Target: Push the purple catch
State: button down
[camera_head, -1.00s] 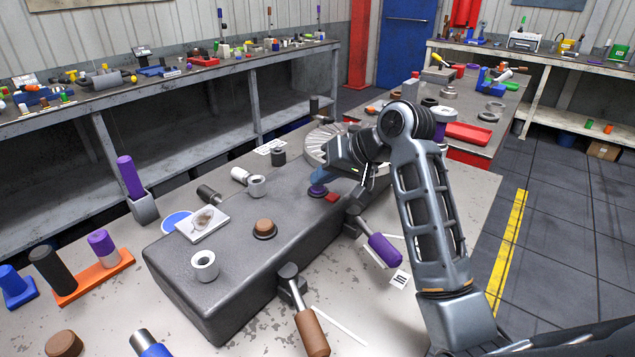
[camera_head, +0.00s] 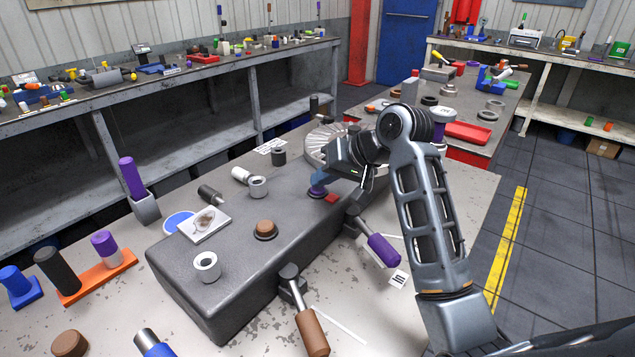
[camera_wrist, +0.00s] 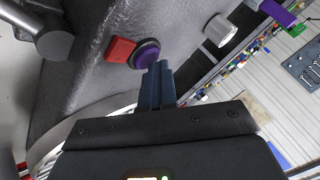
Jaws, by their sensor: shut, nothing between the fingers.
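The purple catch (camera_wrist: 144,54) is a round purple button in a dark ring on the grey housing (camera_head: 215,290). In the head view the purple catch (camera_head: 317,191) shows just below my fingertips. My gripper (camera_head: 318,180) is shut and empty, its blue fingers pointing down at the catch. In the wrist view my gripper (camera_wrist: 157,66) has its fingertips at the edge of the catch. I cannot tell whether they touch it. A red block (camera_wrist: 120,49) sits right beside the catch.
A brown button (camera_head: 265,229), a grey ring (camera_head: 207,266) and a white plate (camera_head: 204,224) are on the housing. A purple-handled lever (camera_head: 382,250) and a brown-handled lever (camera_head: 311,332) stick out from its front side. A slotted disc (camera_head: 322,140) stands behind my gripper.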

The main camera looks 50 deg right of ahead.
aim_at(323, 190)
jog(key=shift+f, duration=0.15)
notch_tip(323, 190, up, 3)
jog(key=p, duration=0.2)
jog(key=shift+f+p, duration=0.2)
jog(key=shift+p, duration=0.2)
jog(key=shift+r, duration=1.9)
